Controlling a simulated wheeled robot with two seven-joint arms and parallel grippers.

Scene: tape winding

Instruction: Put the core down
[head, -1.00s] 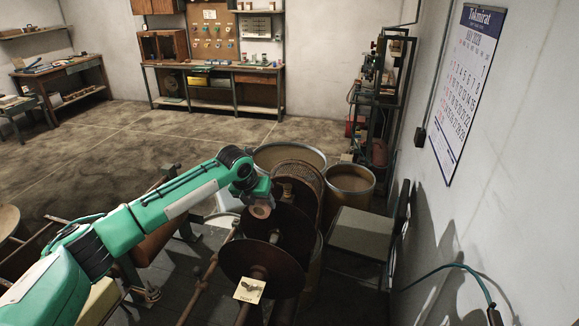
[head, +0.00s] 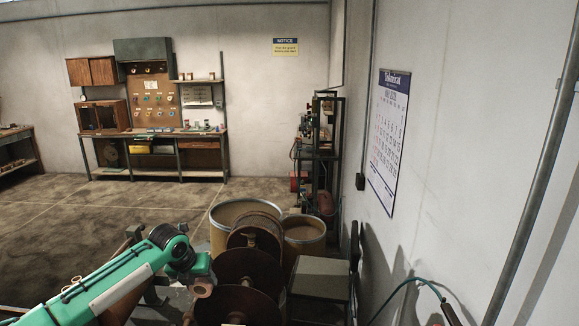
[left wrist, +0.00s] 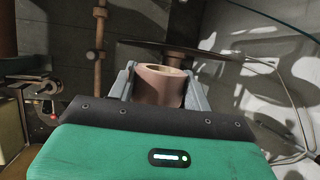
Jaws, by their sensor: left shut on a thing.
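The core (left wrist: 158,86) is a short brown ring with a pale inner wall, and my left gripper (left wrist: 160,88) is shut on it, with one grey finger at each side in the left wrist view. In the head view the core (head: 202,290) hangs under the end of my green left arm. It is just left of the dark brown round discs (head: 247,270) of the winding machine. In the left wrist view a dark disc (left wrist: 190,49) lies behind the core. I cannot tell if the core touches anything below. My right gripper is not in view.
Two large drums (head: 305,235) stand behind the discs. A grey box-like surface (head: 320,275) is to their right, near the wall. A workbench (head: 155,140) with a pegboard stands at the far wall. The floor (head: 100,225) between is clear.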

